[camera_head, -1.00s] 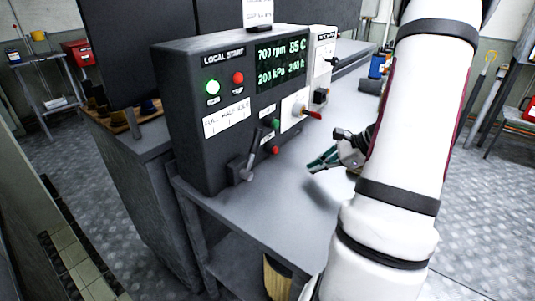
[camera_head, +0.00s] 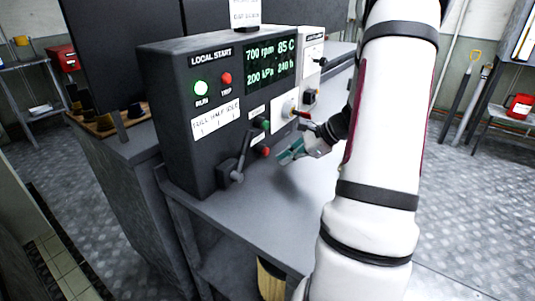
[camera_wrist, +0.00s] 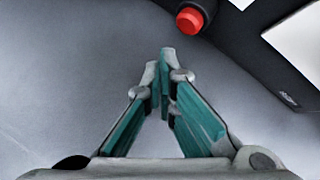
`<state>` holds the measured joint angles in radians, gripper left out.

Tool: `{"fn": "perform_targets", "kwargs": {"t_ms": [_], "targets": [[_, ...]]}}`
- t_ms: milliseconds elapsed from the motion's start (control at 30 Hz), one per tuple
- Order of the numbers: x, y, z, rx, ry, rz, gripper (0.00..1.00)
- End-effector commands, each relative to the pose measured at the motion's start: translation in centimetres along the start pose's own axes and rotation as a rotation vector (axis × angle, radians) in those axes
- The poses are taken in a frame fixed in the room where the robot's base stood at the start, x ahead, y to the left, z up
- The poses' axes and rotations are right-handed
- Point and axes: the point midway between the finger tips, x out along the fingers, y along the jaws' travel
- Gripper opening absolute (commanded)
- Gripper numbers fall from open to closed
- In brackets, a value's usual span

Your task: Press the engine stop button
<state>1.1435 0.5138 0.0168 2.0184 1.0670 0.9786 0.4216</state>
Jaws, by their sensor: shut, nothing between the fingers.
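A dark grey control panel (camera_head: 178,77) stands on the bench. A red push button (camera_head: 264,152) sits low on its front, under a green button (camera_head: 263,124); their labels are too small to read. The red button also shows at the top of the wrist view (camera_wrist: 190,20), on a black base. My gripper (camera_head: 281,158) is just right of and in front of the red button. In the wrist view its teal-padded fingers (camera_wrist: 166,56) meet at the tips, empty. The tips appear apart from the button, which lies up and slightly right of them.
A grey lever (camera_head: 238,165) juts out left of the red button. A red-handled switch (camera_head: 300,113) lies above my gripper. The bench top (camera_head: 262,205) in front is clear.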

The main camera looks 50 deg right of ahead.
Motion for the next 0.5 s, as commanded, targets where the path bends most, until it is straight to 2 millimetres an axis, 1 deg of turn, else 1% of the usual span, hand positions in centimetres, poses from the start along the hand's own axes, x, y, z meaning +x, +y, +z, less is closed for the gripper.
{"fn": "perform_targets", "kwargs": {"t_ms": [200, 500], "targets": [[1.05, -0.74, 0.76, 0.000, 0.000, 0.000, 0.00], [1.20, -0.87, 0.88, 0.001, 0.000, -0.001, 0.00]]}}
